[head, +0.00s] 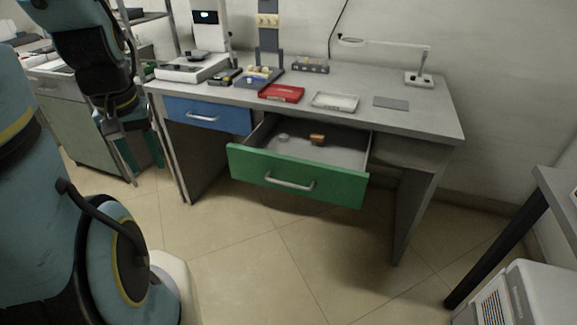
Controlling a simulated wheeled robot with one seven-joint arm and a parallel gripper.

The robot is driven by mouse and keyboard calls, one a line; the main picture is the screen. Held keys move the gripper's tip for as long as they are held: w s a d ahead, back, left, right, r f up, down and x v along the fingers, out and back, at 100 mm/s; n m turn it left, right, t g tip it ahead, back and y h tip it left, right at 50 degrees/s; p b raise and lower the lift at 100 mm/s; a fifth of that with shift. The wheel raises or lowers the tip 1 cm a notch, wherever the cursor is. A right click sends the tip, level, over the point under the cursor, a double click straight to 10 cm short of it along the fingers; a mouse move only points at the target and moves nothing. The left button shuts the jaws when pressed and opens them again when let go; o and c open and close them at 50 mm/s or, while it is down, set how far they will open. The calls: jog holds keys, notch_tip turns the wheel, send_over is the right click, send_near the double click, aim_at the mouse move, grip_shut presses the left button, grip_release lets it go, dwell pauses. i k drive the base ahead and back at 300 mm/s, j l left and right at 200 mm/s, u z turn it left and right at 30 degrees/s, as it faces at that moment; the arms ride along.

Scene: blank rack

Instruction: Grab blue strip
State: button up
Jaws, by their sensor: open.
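I cannot make out a blue strip for certain. A small blue patch shows in the parts holder (258,83) on the desk, too small to identify. The blue drawer front (207,114) is shut under the desk's left part. The green drawer (297,176) is pulled out and holds a small orange-brown block (317,139) and a small pale round item (283,137). My gripper (139,158) hangs at the left, pointing down, left of the desk and below its top. It is open, with nothing seen between its fingers.
A red tray (281,93), a white tray (335,101) and a grey plate (391,103) lie on the desk (432,118). A white instrument (190,68) stands at the back left, a lamp (418,78) at the right. The open drawer juts over clear floor.

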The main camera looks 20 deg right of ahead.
aim_at(250, 79)
jog(key=i+l+u, duration=0.1)
jog(key=i+l, duration=0.9)
